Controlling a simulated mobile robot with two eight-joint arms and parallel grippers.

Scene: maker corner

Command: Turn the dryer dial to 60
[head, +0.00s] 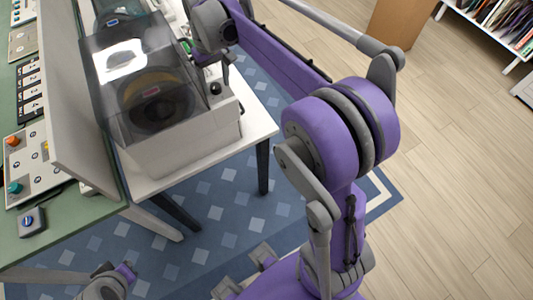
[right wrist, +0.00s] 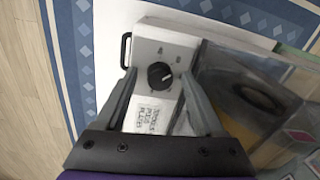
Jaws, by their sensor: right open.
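The dryer (head: 185,145) is a pale grey box with a clear smoky lid over a dark and orange spool (head: 155,95). Its dial (right wrist: 159,75) is a round black knob on a light panel in the right wrist view; it also shows small in the head view (head: 215,89). Small marks around it are too blurred to read. My right gripper (right wrist: 158,80) is open, its fingers pointing at the panel on either side of the dial. I cannot tell whether they touch it. My left gripper is not visible; only part of my left arm shows at the lower left.
The dryer stands on a white table (head: 258,122). A grey upright board (head: 75,120) separates it from a green bench (head: 60,225) with button panels. A black handle (right wrist: 126,50) sticks out beside the dial panel. A printed label (right wrist: 150,115) lies below the dial.

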